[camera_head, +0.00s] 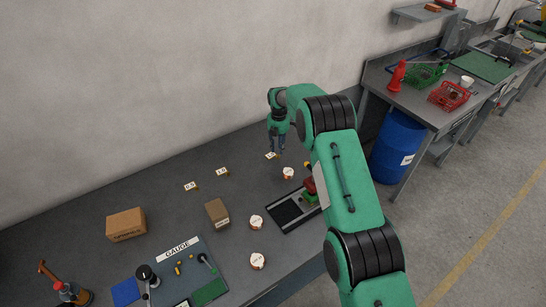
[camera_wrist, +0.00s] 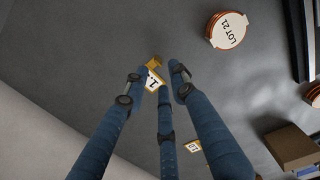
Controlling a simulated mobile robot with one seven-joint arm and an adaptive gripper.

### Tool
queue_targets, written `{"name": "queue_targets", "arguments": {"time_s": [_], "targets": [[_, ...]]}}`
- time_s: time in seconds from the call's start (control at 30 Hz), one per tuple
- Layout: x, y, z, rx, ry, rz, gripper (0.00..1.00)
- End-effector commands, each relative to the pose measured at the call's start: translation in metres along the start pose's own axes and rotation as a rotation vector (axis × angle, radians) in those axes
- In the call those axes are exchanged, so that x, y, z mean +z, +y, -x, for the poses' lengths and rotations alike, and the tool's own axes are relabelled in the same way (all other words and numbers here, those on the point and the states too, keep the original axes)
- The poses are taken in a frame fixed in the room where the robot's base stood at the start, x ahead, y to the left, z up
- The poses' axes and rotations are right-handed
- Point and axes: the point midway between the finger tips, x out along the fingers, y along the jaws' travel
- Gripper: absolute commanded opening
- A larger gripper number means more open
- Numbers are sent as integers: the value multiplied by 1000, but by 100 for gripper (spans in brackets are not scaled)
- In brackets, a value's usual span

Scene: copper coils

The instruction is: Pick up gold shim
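The gold shim (camera_wrist: 155,62) shows in the wrist view as a small yellow piece with a white number label (camera_wrist: 153,82) on the grey table, just beyond my fingertips. In the head view a labelled shim (camera_head: 271,156) lies on the table below my gripper (camera_head: 277,143). My gripper (camera_wrist: 160,85) has three blue fingers that point down at it. One finger partly covers the label in the wrist view. Two similar labelled gold pieces lie farther left, one (camera_head: 222,171) and another (camera_head: 191,186).
A white-topped copper coil (camera_wrist: 229,30) marked LOT 21 lies near the shim. More coils (camera_head: 257,222), a brown block (camera_head: 217,212), a cardboard box (camera_head: 126,224) and a dark tray (camera_head: 290,210) stand on the table. The wall is close behind my gripper.

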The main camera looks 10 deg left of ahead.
Motion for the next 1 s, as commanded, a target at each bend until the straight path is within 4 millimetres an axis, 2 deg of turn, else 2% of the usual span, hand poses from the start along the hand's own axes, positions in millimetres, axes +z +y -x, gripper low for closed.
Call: {"name": "queue_targets", "arguments": {"time_s": [0.27,0.7,1.0], "targets": [[0,0,-4,-1,0,0,26],[-2,-1,-43,-1,0,0,26],[-2,-1,-52,0,0,0,26]]}}
